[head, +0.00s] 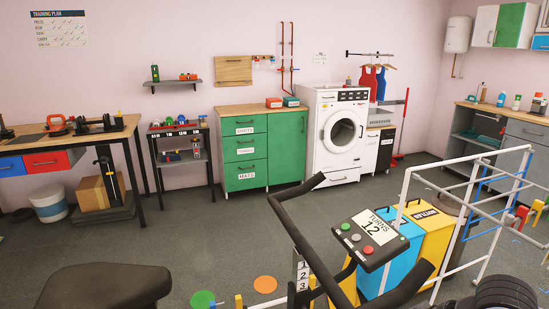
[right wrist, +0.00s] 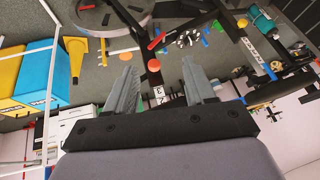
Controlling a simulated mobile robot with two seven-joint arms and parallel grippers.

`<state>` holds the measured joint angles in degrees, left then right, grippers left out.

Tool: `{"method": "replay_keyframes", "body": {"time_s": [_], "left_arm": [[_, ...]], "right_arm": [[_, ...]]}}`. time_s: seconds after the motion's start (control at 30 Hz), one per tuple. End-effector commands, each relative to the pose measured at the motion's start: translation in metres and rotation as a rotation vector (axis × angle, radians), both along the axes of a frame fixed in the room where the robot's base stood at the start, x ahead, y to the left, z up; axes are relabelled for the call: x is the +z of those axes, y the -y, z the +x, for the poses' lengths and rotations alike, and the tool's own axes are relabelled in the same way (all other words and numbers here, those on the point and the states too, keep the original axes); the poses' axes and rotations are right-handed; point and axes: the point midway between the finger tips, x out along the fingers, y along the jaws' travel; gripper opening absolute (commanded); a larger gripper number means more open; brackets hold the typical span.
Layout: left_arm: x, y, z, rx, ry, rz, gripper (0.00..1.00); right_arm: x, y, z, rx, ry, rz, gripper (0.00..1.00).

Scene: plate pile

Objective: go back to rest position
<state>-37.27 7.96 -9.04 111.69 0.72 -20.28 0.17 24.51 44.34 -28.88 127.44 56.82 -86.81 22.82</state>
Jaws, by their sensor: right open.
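My right gripper (right wrist: 158,76) shows in the right wrist view with its two grey fingers apart and nothing between them. Behind the gap lie the floor and a dark post with a number label, some way off. My left gripper is in neither view. In the head view, a pile of black round plates (head: 505,291) stands at the bottom right corner, partly cut off by the frame edge. No gripper is seen near it there.
An exercise bike's console (head: 370,240) and handlebars fill the lower middle. A white frame rack (head: 408,190) stands right of it, by blue (head: 388,268) and yellow (head: 438,240) bins. Cabinets and a washing machine (head: 338,135) line the back wall. Open floor lies left of centre.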

Motion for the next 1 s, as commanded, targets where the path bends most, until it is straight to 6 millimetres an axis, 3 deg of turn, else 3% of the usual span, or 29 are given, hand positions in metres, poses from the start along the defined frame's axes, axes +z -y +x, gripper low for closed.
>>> {"method": "replay_keyframes", "body": {"time_s": [0.17, 0.37, 0.57, 0.87, 1.0], "left_arm": [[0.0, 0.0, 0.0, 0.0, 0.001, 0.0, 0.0], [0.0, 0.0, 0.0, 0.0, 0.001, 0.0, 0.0], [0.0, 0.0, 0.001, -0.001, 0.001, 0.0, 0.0], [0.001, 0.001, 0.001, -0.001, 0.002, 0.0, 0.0], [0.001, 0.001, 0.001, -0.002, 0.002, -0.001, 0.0]], "right_arm": [[-0.035, -0.019, -0.024, -0.001, 0.031, 0.014, 0.54], [-0.067, -0.02, -0.053, -0.075, 0.047, -0.008, 0.54], [-0.097, 0.0, -0.092, -0.195, 0.016, -0.082, 0.54], [-0.128, 0.046, -0.163, -0.364, -0.101, -0.263, 0.54], [-0.148, 0.041, -0.138, -0.356, 0.004, -0.228, 0.54]]}}
